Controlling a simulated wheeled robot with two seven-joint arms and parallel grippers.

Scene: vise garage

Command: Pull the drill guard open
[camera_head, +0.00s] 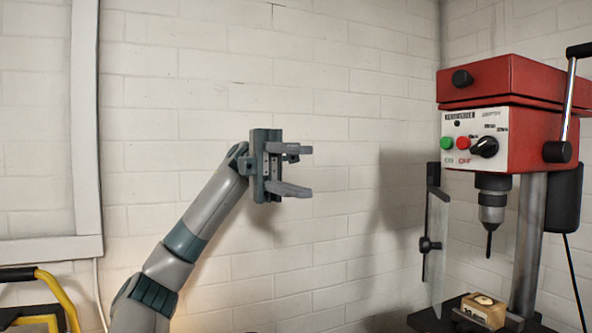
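The drill press (512,120) stands at the right, with a red top, a control panel, and a chuck with a bit pointing down. Its guard (438,245) is a clear upright panel on a dark bracket at the left of the chuck, with a dark knob (429,245) on it. My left gripper (300,171) is open and empty in the middle of the view, its fingers pointing right toward the press. It is well apart from the guard and higher than the knob. My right gripper is not in view.
A small wooden block (484,309) sits on the dark drill table (432,320) below the bit. A lever (568,95) is on the press's right side. A yellow-handled thing (60,295) is at the lower left. The space between my gripper and the guard is clear.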

